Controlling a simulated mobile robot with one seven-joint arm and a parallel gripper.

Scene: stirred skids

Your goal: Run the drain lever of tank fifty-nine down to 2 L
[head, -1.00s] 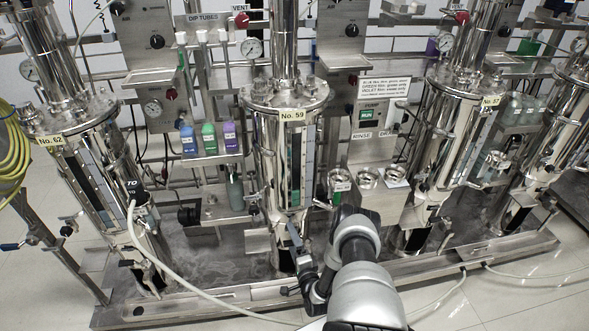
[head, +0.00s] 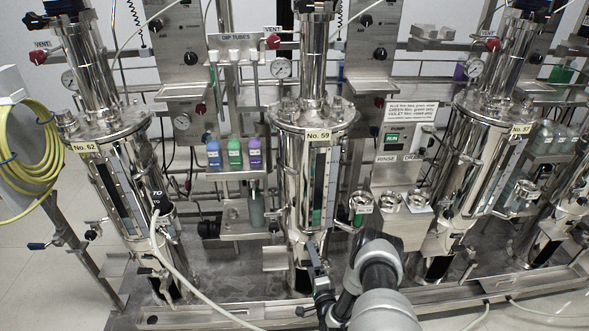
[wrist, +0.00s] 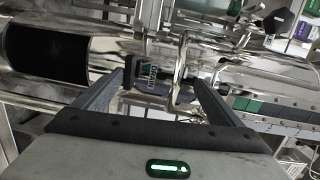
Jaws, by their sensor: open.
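Tank fifty-nine (head: 289,165) is the shiny steel cylinder in the middle of the head view, with a yellow "No. 59" label (head: 318,136). Its upright sight glass (head: 317,190) shows green low down; the exact level is too small to read. In the wrist view the green sight strip (wrist: 262,108) lies sideways at the right. My gripper (head: 314,250) is at the lower front of this tank. In the wrist view my gripper (wrist: 163,76) is open, its fingers either side of a small dark labelled piece (wrist: 150,76), perhaps the drain lever. I cannot tell whether they touch it.
Tank 62 (head: 127,190) stands left and tank 57 (head: 476,170) right. A shelf with blue, green and violet bottles (head: 234,152) is left of tank fifty-nine. Steel cups (head: 390,202) stand to its right. A pale hose (head: 187,283) crosses the front left.

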